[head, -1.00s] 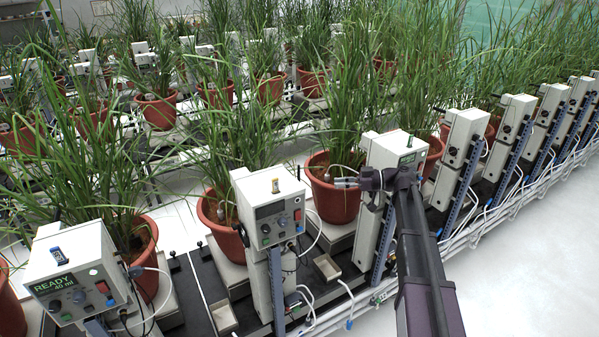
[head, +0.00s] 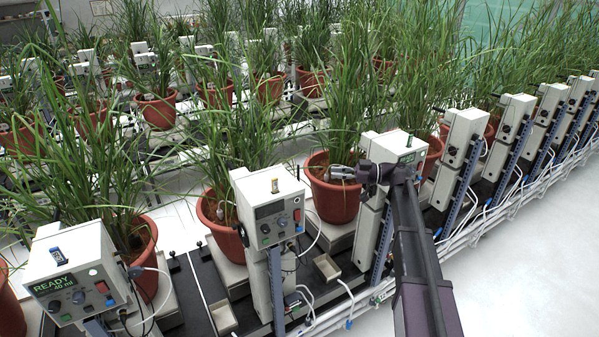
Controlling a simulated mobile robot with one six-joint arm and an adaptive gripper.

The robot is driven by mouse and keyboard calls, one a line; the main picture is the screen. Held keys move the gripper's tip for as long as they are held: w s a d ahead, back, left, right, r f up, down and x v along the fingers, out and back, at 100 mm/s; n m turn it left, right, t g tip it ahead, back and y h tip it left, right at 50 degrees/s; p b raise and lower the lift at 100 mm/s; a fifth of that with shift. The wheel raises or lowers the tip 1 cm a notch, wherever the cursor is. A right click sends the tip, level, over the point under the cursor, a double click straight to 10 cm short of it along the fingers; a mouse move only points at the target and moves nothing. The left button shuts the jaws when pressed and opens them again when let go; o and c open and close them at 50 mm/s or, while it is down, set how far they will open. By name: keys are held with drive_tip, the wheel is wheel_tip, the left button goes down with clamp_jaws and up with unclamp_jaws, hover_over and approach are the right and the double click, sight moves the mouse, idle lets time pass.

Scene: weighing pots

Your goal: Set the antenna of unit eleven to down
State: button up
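White control units stand in a row, each beside a potted plant. No unit number is readable, so I cannot tell which is unit eleven. My gripper (head: 343,172) is beside the middle unit (head: 394,150), left of its box and over the rim of a red pot (head: 334,200). My wrist and arm cover much of that unit's front. I cannot make out an antenna there. The fingertips are small against the leaves, and their opening is unclear. A thin dark rod (head: 439,109) sticks out left from the unit to the right (head: 465,135).
The left unit (head: 72,270) has a lit display reading READY 40 ml. Another unit (head: 270,205) stands between it and my arm. Dense leaves crowd the pots. White pipes (head: 480,230) run along the row's front, with clear pale floor (head: 540,260) at right.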

sight(298, 171)
drive_tip(key=a, duration=1.2)
clamp_jaws()
drive_tip(key=shift+s+d, duration=0.1)
